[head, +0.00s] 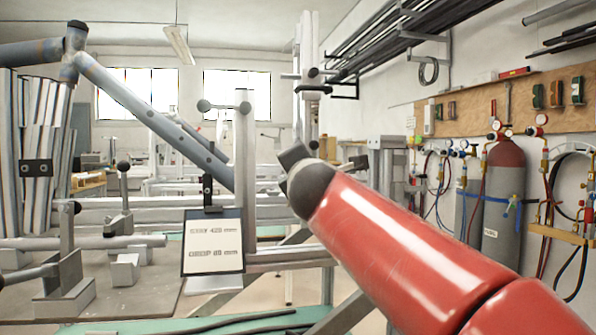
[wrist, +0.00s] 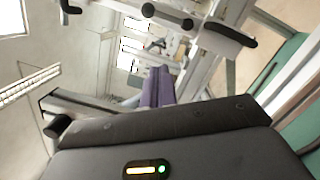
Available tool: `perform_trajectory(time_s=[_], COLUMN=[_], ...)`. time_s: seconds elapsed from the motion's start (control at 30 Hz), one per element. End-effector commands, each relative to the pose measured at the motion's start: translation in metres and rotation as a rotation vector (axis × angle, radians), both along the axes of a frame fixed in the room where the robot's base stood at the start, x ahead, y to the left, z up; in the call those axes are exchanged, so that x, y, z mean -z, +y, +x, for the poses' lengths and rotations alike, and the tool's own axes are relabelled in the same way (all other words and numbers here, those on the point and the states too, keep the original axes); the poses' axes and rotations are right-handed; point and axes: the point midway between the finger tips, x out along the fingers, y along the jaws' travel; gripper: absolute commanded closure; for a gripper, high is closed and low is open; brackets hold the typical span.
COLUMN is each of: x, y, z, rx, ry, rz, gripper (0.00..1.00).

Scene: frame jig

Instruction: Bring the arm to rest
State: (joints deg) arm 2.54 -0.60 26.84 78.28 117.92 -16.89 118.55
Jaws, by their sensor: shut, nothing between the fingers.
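My red arm reaches in from the lower right in the head view and ends in a dark grey rounded joint. My gripper (head: 293,156) shows only as a small dark block beyond that joint. In the wrist view my gripper's dark housing (wrist: 180,125) fills the bottom, with a yellow and a green light on it. My gripper is shut with nothing held. The frame jig's upright post (head: 245,150) stands just left of my gripper; I cannot tell the exact gap.
A blue-grey tube (head: 150,115) slopes across the jig at left. A sign card (head: 212,243) hangs on the jig in front. Gas cylinders (head: 503,190) stand by the right wall, under a wooden tool board (head: 550,100). Tubes lie on a wall rack (head: 400,40) above.

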Motion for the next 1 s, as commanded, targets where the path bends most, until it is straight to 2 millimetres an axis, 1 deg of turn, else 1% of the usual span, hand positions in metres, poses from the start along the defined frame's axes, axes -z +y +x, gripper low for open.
perform_trajectory(time_s=[0.07, 0.17, 0.27, 0.3, 0.37, 0.4, 0.47, 0.5, 0.57, 0.6, 0.67, 0.7, 0.77, 0.8, 0.83, 0.9, 1.0], x=[0.000, 0.001, 0.006, 0.012, 0.026, 0.040, 0.066, 0.086, 0.120, 0.146, 0.185, 0.210, 0.246, 0.270, 0.286, 0.321, 0.360], y=[-0.001, -0.002, -0.002, -0.001, -0.001, -0.001, -0.004, -0.008, -0.016, -0.025, -0.040, -0.051, -0.070, -0.083, -0.093, -0.117, -0.147], z=[-0.005, -0.014, -0.032, -0.041, -0.058, -0.069, -0.086, -0.098, -0.116, -0.130, -0.151, -0.165, -0.186, -0.202, -0.213, -0.239, -0.273], rx=[0.001, 0.002, -0.005, -0.011, -0.031, -0.052, -0.099, -0.141, -0.225, -0.297, -0.430, -0.529, -0.694, -0.817, 0.879, 0.962, 1.057], ry=[-0.005, -0.052, -0.150, -0.198, -0.273, -0.320, -0.385, -0.426, -0.487, -0.529, -0.596, -0.642, -0.718, -0.774, 0.788, 0.785, 0.798], rz=[-0.016, -0.155, -0.491, -0.676, -0.981, -1.194, -1.505, -1.709, -2.004, -2.192, -2.448, -2.596, -2.785, -2.890, 2.846, 2.589, 2.285], gripper=[1.00, 1.00, 1.00, 1.00, 1.00, 1.00, 1.00, 1.00, 1.00, 1.00, 1.00, 1.00, 1.00, 1.00, 1.00, 1.00, 1.00])
